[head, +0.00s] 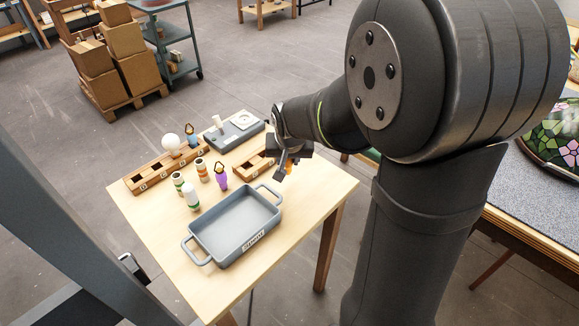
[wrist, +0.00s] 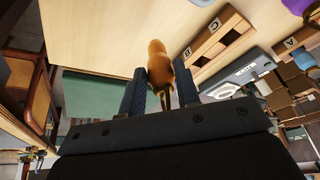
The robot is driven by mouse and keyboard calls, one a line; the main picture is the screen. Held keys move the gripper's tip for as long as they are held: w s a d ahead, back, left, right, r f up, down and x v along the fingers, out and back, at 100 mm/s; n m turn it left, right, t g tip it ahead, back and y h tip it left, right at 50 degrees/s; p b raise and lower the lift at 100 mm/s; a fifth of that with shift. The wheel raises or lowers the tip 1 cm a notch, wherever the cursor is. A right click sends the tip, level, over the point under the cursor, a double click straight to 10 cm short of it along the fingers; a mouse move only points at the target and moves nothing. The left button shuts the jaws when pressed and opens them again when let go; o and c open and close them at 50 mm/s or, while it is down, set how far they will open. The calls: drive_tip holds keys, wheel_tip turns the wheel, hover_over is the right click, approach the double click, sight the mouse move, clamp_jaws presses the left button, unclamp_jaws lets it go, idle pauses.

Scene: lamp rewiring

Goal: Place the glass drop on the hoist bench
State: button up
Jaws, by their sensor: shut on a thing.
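An amber glass drop (wrist: 159,66) with a brass hook is held between the fingers of my gripper (wrist: 161,90). In the head view only a small orange part of the drop (head: 289,169) shows. There my gripper (head: 287,165) is above the right back part of the light wood table (head: 322,190), beside a wooden slot rack. A purple drop (head: 222,179) and a blue drop (head: 192,139), each with a ring on top, stand on the left. I cannot tell which surface is the hoist bench; a green surface (wrist: 105,97) shows in the wrist view.
A grey handled tray (head: 235,222) takes up the front of the table. A long wooden rack (head: 150,175), a short one (head: 250,166), a grey device (head: 236,131) and several small cylinders stand behind it. A stained-glass shade (head: 555,140) sits on a speckled table at right.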

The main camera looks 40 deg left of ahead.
drive_tip(key=shift+s+a+f, duration=0.1)
drive_tip(key=shift+f, duration=2)
drive_tip(key=shift+f, duration=0.15)
drive_tip(key=o, duration=1)
drive_tip(key=shift+c, duration=0.2)
drive_tip(key=v, duration=1.2)
drive_tip(key=shift+a, duration=0.1)
